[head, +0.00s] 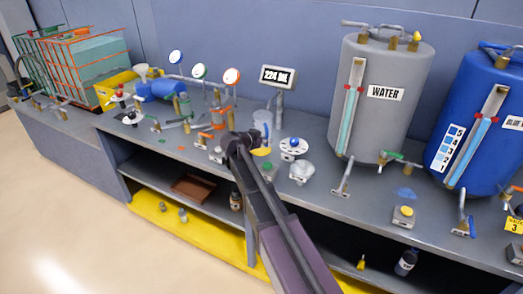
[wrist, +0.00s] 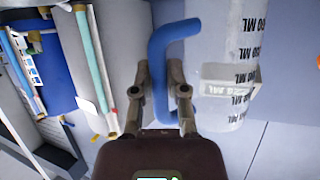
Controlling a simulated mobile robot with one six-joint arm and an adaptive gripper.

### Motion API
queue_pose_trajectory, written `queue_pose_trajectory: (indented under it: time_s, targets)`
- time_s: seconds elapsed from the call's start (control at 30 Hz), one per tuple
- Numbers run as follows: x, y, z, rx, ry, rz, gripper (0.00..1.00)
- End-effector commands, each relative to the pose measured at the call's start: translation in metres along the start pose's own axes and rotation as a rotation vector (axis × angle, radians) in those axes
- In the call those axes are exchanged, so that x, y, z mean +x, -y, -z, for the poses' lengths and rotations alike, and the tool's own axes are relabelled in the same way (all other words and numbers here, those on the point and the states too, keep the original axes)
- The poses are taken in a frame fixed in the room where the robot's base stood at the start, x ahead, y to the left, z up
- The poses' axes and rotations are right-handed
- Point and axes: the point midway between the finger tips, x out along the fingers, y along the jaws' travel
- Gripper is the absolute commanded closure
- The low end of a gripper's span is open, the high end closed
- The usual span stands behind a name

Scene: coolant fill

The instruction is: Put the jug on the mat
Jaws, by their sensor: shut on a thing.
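The jug (wrist: 225,60) is a pale, see-through cylinder with black ML markings and a blue handle (wrist: 163,60). My gripper (wrist: 160,95) has its two fingers on either side of this handle and is shut on it. In the head view my gripper (head: 240,143) is above the grey bench top, and a pale see-through shape, likely the jug (head: 262,119), shows just behind it. Whether the jug touches the bench is hard to tell. A yellow sheet (head: 150,206) lies under the bench at the lower left; I cannot tell whether it is the mat.
A grey WATER tank (head: 385,120) and a blue tank (head: 475,110) stand at the right. A display (head: 279,75) on a post, round dials and valves stand nearby. Small fittings crowd the bench (head: 330,207). A brown tray (head: 193,188) sits on the shelf below.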

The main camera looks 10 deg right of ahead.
Motion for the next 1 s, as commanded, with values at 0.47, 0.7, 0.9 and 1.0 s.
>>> queue_pose_trajectory:
  time_s: [0.47, 0.7, 0.9, 1.0]
  targets:
    - [0.054, 0.062, 0.027, -0.042, -0.001, 0.107, 1.0]
    - [0.056, 0.063, 0.028, -0.043, -0.001, 0.112, 1.0]
    - [0.056, 0.063, 0.027, -0.043, -0.001, 0.111, 1.0]
    - [0.058, 0.062, 0.023, -0.043, -0.001, 0.111, 1.0]
